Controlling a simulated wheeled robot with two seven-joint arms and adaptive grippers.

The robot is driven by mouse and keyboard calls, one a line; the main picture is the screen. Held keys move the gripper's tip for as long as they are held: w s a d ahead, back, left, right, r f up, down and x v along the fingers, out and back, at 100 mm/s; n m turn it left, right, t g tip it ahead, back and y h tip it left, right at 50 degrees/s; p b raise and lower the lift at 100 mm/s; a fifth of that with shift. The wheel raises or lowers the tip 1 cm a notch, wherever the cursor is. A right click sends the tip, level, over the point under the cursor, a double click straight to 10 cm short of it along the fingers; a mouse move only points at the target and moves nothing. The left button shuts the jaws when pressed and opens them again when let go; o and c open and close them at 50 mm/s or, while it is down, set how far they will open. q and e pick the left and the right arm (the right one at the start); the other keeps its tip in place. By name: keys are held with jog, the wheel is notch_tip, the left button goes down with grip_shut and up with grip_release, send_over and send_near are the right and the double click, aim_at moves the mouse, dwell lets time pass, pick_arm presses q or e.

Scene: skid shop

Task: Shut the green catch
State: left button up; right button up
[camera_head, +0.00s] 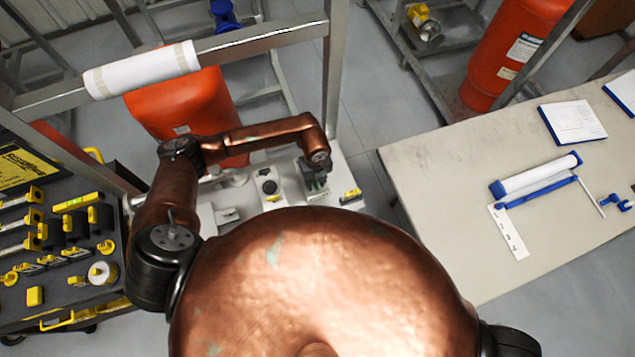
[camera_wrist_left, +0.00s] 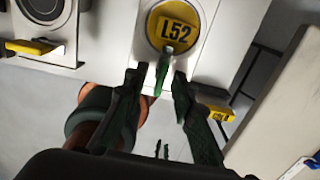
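The green catch (camera_wrist_left: 162,74) shows in the left wrist view as a narrow upright lever just below a round yellow disc marked L52 (camera_wrist_left: 172,28) on a pale panel. My left gripper (camera_wrist_left: 157,80) has its two dark fingers apart, one on each side of the catch. There is a gap between the left finger and the catch; whether the right finger touches it I cannot tell. In the head view my left gripper (camera_head: 316,182) is small and dark over the pale panel (camera_head: 228,200), and the catch cannot be made out. My right gripper is not in view.
A metal frame post (camera_head: 334,75) and a rail with a white roll (camera_head: 142,69) stand beside my left arm. An orange tank (camera_head: 190,105) is behind it. A tool cart (camera_head: 60,300) is at left. A pale table (camera_head: 440,190) with papers and blue-white tools is at right.

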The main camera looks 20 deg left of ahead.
pick_arm(q)
jog(key=shift+r, duration=0.15)
jog(key=shift+r+p, duration=2.35)
jog(key=shift+r, duration=1.05)
jog(key=m+b, duration=0.2)
jog(key=m, duration=0.1)
jog(key=shift+w, duration=0.1)
jog(key=m+b, duration=0.2)
jog(key=m, duration=0.1)
jog(key=shift+r, duration=0.2)
jog(key=shift+r+m, duration=0.2)
jog(key=shift+m, duration=0.3)
jog(key=shift+b, duration=0.3)
